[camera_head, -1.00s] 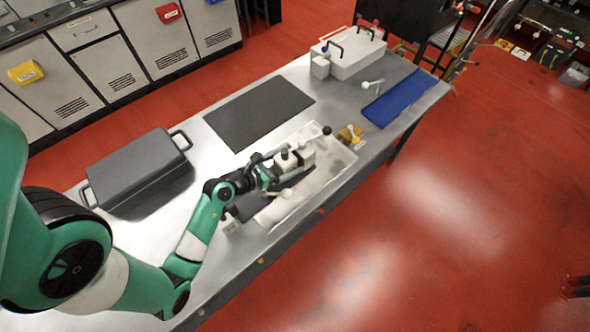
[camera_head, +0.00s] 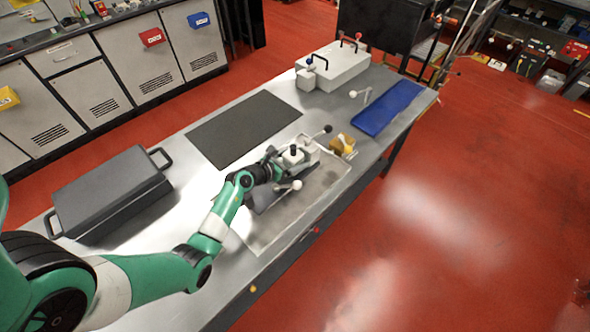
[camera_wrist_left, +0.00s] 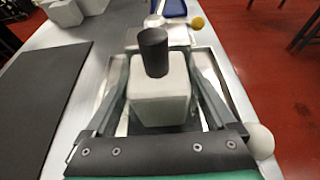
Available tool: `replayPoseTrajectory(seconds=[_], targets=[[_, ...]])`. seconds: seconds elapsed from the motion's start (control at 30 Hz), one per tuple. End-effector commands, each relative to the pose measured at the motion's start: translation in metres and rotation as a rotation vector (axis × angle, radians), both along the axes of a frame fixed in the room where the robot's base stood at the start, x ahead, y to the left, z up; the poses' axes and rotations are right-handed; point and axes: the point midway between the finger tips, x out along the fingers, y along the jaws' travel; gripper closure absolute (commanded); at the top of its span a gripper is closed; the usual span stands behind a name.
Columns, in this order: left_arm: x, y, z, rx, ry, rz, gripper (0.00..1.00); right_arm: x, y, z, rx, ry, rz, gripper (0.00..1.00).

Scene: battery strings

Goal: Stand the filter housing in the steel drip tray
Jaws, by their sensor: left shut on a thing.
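The filter housing is a pale block with a black cylinder on top. In the left wrist view, the housing (camera_wrist_left: 163,92) stands upright between the two fingers of my left gripper (camera_wrist_left: 158,112). In the head view, my left gripper (camera_head: 277,166) is shut on the housing (camera_head: 293,155) over the far part of the steel drip tray (camera_head: 264,252). The tray's rims (camera_wrist_left: 222,85) show on both sides of the housing in the wrist view. The housing's underside is hidden, so I cannot tell whether it touches the tray floor. My right gripper is out of view.
A dark mat (camera_head: 243,130) lies left of the tray. A grey handled case (camera_head: 112,193) stands nearer on the bench. A yellow object (camera_head: 342,146) sits just beyond the tray, with a blue tray (camera_head: 388,108) and a white box (camera_head: 335,68) farther off.

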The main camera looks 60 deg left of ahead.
Motion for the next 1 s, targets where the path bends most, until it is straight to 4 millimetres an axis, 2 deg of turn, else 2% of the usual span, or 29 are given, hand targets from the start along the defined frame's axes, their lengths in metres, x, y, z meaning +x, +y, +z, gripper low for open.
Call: replayPoseTrajectory(seconds=[0.17,0.43,0.8,0.83,0.87,1.0], targets=[[0.003,0.003,0.0,0.003,-0.007,0.002,1.0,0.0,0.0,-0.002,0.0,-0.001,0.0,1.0],[0.006,0.005,-0.037,0.002,-0.006,0.002,1.0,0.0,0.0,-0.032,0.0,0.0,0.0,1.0],[0.006,0.005,-0.037,0.002,-0.007,0.002,1.0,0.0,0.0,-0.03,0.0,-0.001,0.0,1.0],[0.005,0.004,-0.04,0.0,-0.001,0.001,0.06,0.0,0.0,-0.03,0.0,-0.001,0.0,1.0],[0.005,0.004,-0.039,0.0,-0.001,0.001,0.01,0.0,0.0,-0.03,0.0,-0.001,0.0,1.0],[0.005,0.004,-0.039,0.0,-0.001,0.001,0.0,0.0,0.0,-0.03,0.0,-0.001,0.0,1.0]])
